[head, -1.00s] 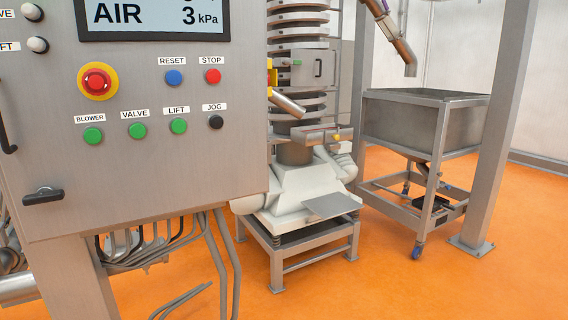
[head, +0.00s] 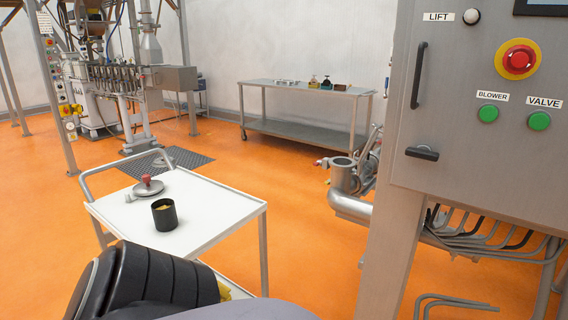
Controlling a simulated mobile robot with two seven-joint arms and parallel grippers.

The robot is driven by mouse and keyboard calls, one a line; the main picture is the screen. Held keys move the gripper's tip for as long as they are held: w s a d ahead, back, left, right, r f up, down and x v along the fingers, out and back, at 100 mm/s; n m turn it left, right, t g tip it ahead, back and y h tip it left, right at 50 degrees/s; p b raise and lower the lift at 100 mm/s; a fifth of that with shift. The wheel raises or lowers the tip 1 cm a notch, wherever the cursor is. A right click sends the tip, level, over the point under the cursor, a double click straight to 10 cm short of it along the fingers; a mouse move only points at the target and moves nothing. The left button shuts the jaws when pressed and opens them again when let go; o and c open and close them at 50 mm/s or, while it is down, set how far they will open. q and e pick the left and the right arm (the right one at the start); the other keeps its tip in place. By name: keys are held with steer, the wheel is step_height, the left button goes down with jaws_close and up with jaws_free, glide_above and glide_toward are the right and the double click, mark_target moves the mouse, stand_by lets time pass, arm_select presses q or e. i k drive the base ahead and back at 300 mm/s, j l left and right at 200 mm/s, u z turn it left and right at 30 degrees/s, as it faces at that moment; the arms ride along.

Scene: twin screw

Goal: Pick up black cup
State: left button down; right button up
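The black cup (head: 165,215) stands upright on the white top of a cart (head: 215,208) at the lower left of the head view. Something yellowish shows inside the cup. A round metal lid with a red knob (head: 147,186) lies on the cart just behind the cup. A dark, rounded part of my own arm fills the bottom left, in front of the cart. Neither of my grippers is in view.
A grey control cabinet (head: 478,165) stands close on the right, with pipes and cables under it. A steel table (head: 300,92) with small items stands at the back wall. Processing machinery (head: 125,85) stands at the far left. Orange floor is open between them.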

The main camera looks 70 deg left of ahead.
mark_target(163, 211)
steer(key=u, duration=2.95)
